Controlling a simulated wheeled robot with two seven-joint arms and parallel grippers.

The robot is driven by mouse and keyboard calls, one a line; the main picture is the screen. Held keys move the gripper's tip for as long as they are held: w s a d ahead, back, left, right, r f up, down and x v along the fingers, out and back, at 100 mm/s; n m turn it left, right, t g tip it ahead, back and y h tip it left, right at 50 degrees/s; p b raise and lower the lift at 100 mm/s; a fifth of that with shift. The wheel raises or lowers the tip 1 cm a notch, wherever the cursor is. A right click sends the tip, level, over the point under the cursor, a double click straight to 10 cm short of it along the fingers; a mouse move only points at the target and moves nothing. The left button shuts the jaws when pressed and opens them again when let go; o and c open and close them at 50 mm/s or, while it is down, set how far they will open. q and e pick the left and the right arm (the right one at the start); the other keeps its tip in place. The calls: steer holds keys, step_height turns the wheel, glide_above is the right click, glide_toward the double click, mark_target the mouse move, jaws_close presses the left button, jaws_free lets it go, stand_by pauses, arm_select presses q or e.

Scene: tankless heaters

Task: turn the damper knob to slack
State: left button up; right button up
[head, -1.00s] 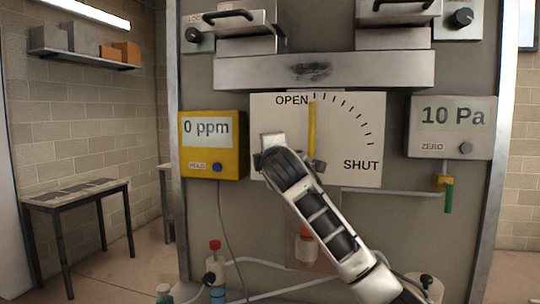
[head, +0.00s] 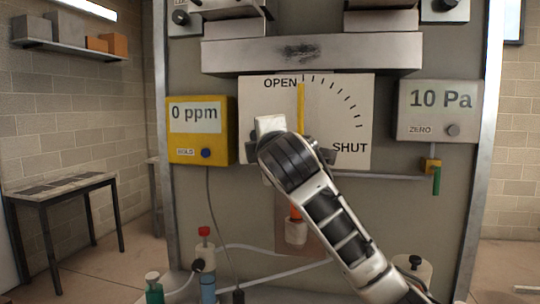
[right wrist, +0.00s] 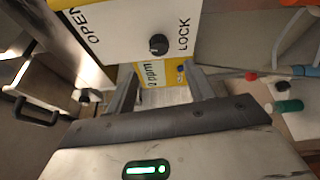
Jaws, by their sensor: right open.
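The damper plate (head: 350,110) is white, marked OPEN and SHUT, with a yellow pointer (head: 301,105) standing nearly upright by OPEN. In the right wrist view a small black knob (right wrist: 158,44) sits on the plate (right wrist: 120,38) beside the word LOCK. In the head view my right arm hides that knob and its lettering. My right gripper (right wrist: 160,74) is open and empty in front of the plate's left part. Its two fingers are apart, with the knob above the gap between them in the wrist picture. I see no contact. My left gripper is not in view.
A yellow 0 ppm meter (head: 201,148) is left of the plate. A 10 Pa gauge (head: 437,125) is to the right. A metal ledge (head: 390,54) juts out above.

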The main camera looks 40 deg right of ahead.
steer(key=shift+v, duration=2.75)
